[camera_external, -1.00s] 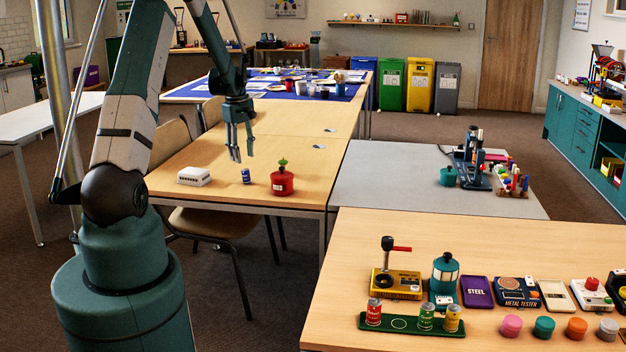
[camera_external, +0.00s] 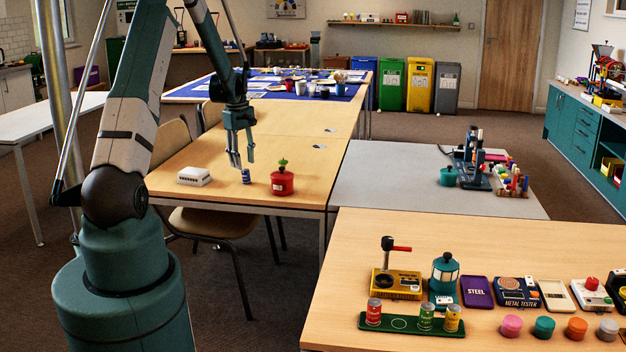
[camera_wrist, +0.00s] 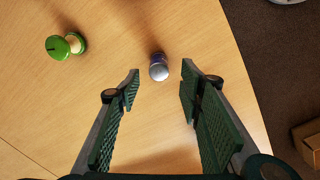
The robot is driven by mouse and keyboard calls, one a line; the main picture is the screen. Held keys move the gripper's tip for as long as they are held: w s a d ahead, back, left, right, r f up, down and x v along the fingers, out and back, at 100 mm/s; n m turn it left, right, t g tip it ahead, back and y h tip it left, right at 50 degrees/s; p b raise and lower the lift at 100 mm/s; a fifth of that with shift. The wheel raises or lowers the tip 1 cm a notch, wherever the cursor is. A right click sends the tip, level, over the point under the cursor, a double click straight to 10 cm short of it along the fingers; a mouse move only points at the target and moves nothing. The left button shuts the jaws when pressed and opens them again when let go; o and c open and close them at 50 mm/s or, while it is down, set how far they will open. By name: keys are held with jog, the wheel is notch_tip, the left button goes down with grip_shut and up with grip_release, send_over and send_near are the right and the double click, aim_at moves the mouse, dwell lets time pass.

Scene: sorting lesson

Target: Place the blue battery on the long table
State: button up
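The blue battery (camera_external: 246,178) stands upright on the wooden table (camera_external: 225,195), near its front edge, between a white box and a red pot. My gripper (camera_external: 245,165) is right above it, pointing down with its fingers apart. In the wrist view the battery (camera_wrist: 158,66), with its silvery round top, shows in the gap between the fingertips, around tip level in the picture. The gripper is open and empty. I cannot tell whether a finger touches the battery.
The white box (camera_external: 194,176) is left of the battery and the red pot (camera_external: 282,183) with a green top is close to its right. A green-capped object (camera_wrist: 66,46) shows in the wrist view. A grey table (camera_external: 370,185) adjoins; another wooden table (camera_external: 375,230) holds several items.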

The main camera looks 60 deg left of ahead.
aim_at(245, 170)
jog(key=shift+f, duration=0.15)
jog(key=shift+w+f+b, duration=0.15)
jog(key=shift+f+b, duration=0.2)
jog(key=shift+f, duration=0.9)
jog(key=shift+w+f+b, duration=0.1)
jog(key=shift+f+b, duration=0.2)
jog(key=shift+f, duration=0.95)
jog(key=c, duration=1.1)
jog(key=shift+r, duration=0.2)
jog(key=shift+r+p, duration=0.9)
jog(key=shift+r, duration=3.95)
jog(key=shift+w+d, duration=0.1)
jog(key=shift+d, duration=0.05)
